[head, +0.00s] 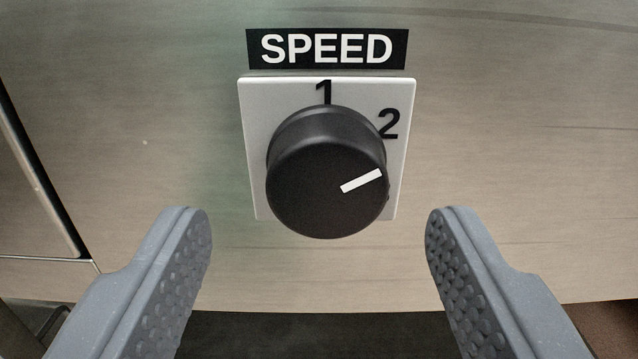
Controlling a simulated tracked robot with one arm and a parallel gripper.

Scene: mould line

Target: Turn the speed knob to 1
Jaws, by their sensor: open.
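The speed knob (315,195) is a round black dial on a white square plate (256,95), under a black label reading SPEED (327,49). Its white pointer mark (361,181) points right and slightly up, toward the side of the 2 rather than the 1 at the top. The 1 (324,92) sits above the knob and the 2 (389,124) at its upper right. Another mark at the plate's right is mostly hidden behind the knob. My gripper (318,225) is open and empty, with one grey finger on each side, below and apart from the knob.
The plate is on a flat, light panel (520,150) with free room around the knob. A dark vertical edge (42,165) runs down the panel's left side. A dark area lies below the panel's lower edge.

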